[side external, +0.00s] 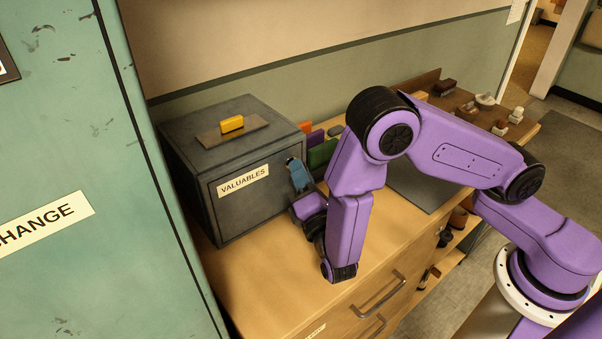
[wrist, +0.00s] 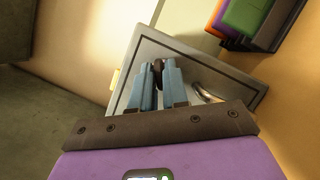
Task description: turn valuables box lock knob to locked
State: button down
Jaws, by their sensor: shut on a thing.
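The valuables box (side external: 245,205) is a dark grey box with a white "VALUABLES" label, standing on the wooden counter. My gripper (side external: 292,163) is at the right part of the box's front face. In the wrist view my gripper's blue fingers (wrist: 158,72) are closed on a small dark lock knob (wrist: 157,80) on the grey front of the box (wrist: 205,68). Most of the knob is hidden between the fingers, so its turn position cannot be told. A curved metal handle (wrist: 206,93) shows beside the fingers. In the side view the knob is hidden by my gripper.
A yellow block (side external: 231,124) lies on a flat plate on the box's top. Colored upright items (side external: 322,152) stand close to the box's right side. A teal cabinet (side external: 90,150) is at the left. Small objects (side external: 465,108) stand on a tray farther right. The counter front (side external: 290,280) is clear.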

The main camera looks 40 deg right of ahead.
jog(key=shift+d+f+n+t+y, duration=0.1)
jog(key=shift+n+t+y, duration=0.7)
jog(key=shift+n, duration=1.65)
jog(key=shift+d+f+n+t+y, duration=0.1)
jog(key=shift+n+t+y, duration=0.15)
jog(key=shift+n+y, duration=1.65)
jog(key=shift+d+n+t+y, duration=0.1)
jog(key=shift+n+t+y, duration=0.4)
jog(key=shift+n, duration=2.95)
jog(key=c, duration=1.2)
grip_release()
jog(key=v, duration=1.7)
jog(key=shift+s+f, duration=0.15)
jog(key=shift+f, duration=0.05)
jog(key=shift+d, duration=0.1)
